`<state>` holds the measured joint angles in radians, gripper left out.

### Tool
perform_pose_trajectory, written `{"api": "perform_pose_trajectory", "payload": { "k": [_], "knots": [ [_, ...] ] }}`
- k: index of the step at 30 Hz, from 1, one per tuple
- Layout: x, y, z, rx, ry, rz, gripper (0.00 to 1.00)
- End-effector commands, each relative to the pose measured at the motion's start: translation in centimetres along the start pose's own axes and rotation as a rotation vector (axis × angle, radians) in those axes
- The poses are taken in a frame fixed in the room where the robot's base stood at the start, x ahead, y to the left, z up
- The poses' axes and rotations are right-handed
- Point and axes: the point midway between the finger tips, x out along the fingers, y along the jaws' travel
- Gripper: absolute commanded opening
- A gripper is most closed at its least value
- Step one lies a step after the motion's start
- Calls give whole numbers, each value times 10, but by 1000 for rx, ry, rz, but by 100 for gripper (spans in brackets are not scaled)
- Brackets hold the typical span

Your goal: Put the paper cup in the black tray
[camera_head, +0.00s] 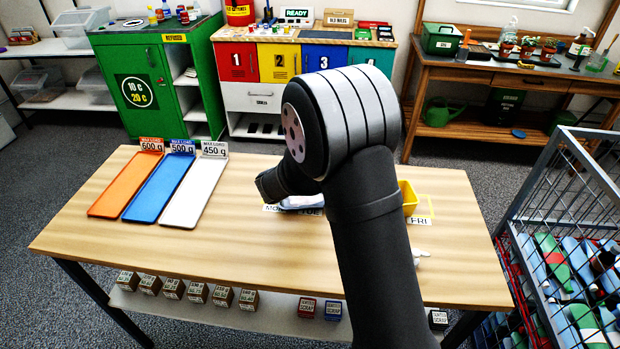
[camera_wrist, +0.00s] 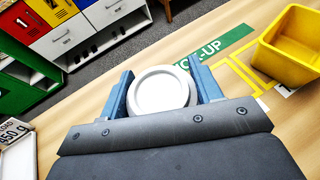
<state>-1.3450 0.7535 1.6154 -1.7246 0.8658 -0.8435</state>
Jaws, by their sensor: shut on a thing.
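A round white thing, apparently the paper cup seen end-on (camera_wrist: 158,92), is between the two blue fingers of my gripper (camera_wrist: 163,80) in the wrist view. The gripper is shut on it, with a finger at each side. In the head view my own arm covers most of the gripper and the cup. I see no black tray in either view. The trays on the table are an orange tray (camera_head: 122,190), a blue tray (camera_head: 160,190) and a white tray (camera_head: 196,192), with load signs behind them.
A yellow bin (camera_head: 408,197) stands right of my arm, and it also shows in the wrist view (camera_wrist: 290,45). A green pick-up label (camera_wrist: 215,48) lies on the wooden table (camera_head: 250,255). A wire cage (camera_head: 565,200) stands at the right. The table's front left is clear.

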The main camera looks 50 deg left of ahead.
Motion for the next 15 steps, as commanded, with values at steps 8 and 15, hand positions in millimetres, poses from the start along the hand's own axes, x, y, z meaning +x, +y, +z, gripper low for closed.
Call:
{"api": "perform_pose_trajectory", "payload": {
  "k": [8, 15],
  "knots": [
    [4, 13, -15, -2, 1, -1, 38],
    [16, 13, -44, -2, 1, -1, 38]
  ]
}}
